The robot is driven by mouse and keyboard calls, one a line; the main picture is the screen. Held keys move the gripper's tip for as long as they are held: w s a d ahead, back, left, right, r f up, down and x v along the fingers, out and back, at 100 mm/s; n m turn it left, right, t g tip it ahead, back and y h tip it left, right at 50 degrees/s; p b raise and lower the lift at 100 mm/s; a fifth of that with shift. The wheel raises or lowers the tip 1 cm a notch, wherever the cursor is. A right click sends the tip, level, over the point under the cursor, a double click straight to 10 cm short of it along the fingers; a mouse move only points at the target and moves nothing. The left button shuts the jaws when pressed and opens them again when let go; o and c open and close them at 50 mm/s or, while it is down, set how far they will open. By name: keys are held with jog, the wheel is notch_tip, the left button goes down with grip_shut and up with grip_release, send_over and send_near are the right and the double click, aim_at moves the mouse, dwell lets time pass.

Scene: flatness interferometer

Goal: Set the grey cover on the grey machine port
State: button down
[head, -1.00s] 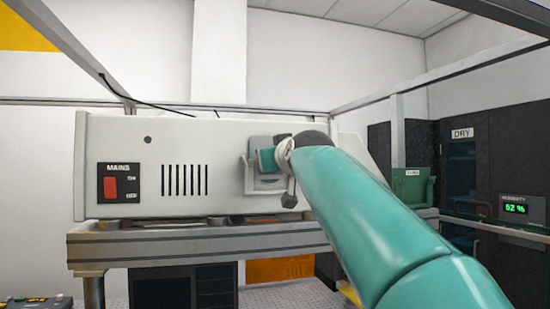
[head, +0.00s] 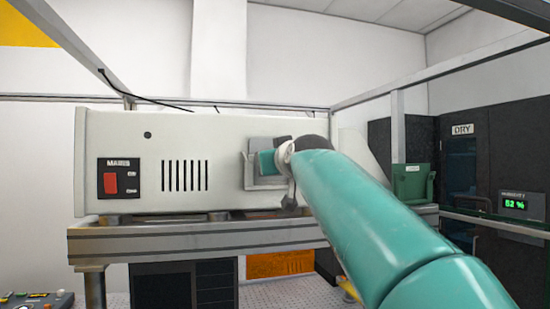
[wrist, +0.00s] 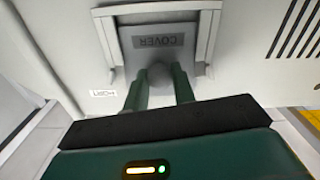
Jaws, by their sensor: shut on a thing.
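The grey cover (wrist: 130,61) is a flat plate with a dark label reading COVER, upside down in the wrist view. My gripper (wrist: 160,84) is shut on its round knob. The grey machine port (wrist: 211,28) has a raised rim along the sides of the cover and across the top of the wrist view. The cover lies between the side rims. In the head view the cover's upper part (head: 266,143) stands above the port's rim (head: 249,173). My gripper (head: 267,162) partly hides the cover there. I cannot tell whether the cover touches the port's back or bottom.
The port is on the front of a pale machine (head: 225,130) with vent slots and a red MAINS switch (head: 110,183). The machine stands on a grey bench (head: 180,245). A green bin (head: 412,183) is to the right. Frame bars run overhead.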

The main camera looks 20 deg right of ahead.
jog(key=shift+f, duration=0.45)
jog(key=c, duration=1.1)
grip_release()
